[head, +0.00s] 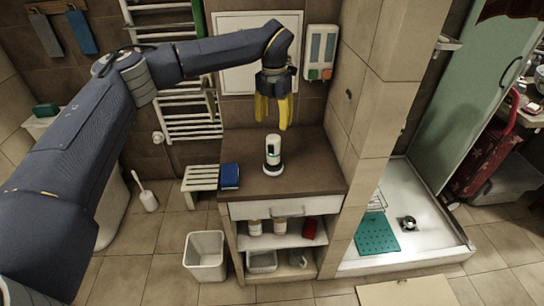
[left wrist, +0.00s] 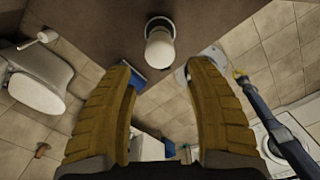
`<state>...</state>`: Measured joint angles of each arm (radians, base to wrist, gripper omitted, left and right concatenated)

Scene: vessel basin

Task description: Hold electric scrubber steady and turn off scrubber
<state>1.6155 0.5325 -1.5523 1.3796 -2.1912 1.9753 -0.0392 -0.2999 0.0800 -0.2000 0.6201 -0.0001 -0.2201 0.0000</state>
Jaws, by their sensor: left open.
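The electric scrubber appears to be the white and dark upright cylinder (head: 272,155) on the brown cabinet top (head: 310,170). In the left wrist view its round white top (left wrist: 160,50) shows just beyond the fingertips, in line with the gap. My left gripper (head: 272,120) points down above it, with its yellow fingers apart and empty. The scrubber and fingers are not touching. No switch can be made out on the scrubber. My right gripper (left wrist: 240,75) seems to show small at the right of the left wrist view; its fingers are too small to read.
A blue box-like item (head: 230,176) is at the cabinet top's left edge, beside a slatted stool (head: 200,180). A wall dispenser (head: 321,52) hangs behind. A tiled pillar (head: 370,100) bounds the cabinet on the right. A bin (head: 205,256) stands on the floor.

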